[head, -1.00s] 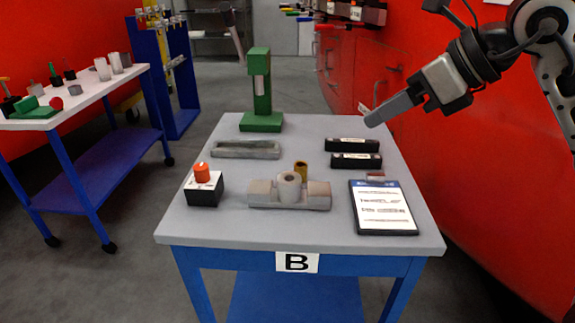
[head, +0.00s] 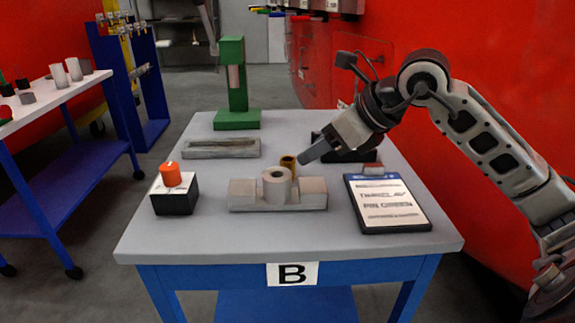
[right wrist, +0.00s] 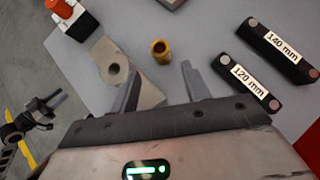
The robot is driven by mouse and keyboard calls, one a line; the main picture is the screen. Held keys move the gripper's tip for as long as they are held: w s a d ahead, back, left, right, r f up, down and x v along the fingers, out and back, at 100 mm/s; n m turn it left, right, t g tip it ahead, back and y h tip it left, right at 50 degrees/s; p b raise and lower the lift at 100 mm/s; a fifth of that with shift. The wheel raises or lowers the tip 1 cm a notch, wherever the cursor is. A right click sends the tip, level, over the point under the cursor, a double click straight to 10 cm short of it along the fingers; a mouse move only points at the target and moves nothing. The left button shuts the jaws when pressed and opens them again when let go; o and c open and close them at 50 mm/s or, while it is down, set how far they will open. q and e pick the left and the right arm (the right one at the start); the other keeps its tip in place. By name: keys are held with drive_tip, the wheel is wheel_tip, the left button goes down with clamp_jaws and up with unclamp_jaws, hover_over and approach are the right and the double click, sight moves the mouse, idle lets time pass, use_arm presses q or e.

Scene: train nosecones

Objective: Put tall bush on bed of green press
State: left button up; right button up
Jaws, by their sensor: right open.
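The green press (head: 235,85) stands upright at the back of table B; its flat base, the bed (head: 237,121), has nothing on it. A brass-coloured bush (head: 289,163) stands just behind a grey block holder (head: 243,195), and also shows in the right wrist view (right wrist: 161,50). I cannot tell by label which is the tall one. My right gripper (head: 304,158) is open and empty, fingers near the brass bush's right side; the wrist view shows the bush beyond the fingertips.
Black blocks marked 120 mm (right wrist: 247,80) and 140 mm (right wrist: 280,52) lie on the right. A tablet (head: 388,205) lies at front right. A grey tray (head: 222,148) lies before the press.

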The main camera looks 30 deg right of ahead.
sight(294, 164)
drive_tip(key=shift+x, duration=1.05)
drive_tip(key=shift+w+a+f, duration=0.2)
drive_tip(key=shift+w+f, duration=0.15)
drive_tip(key=shift+f, duration=0.05)
drive_tip(key=x, duration=0.3)
drive_tip(key=shift+w+a+f+p, duration=0.1)
drive_tip(key=shift+w+f+p, duration=0.05)
drive_tip(key=shift+f+p, duration=0.2)
drive_tip(key=shift+w+a+f, duration=0.1)
drive_tip(key=shift+w+f, duration=0.15)
drive_tip(key=shift+f, duration=0.05)
drive_tip(key=c, duration=1)
drive_tip(key=shift+r, duration=0.1)
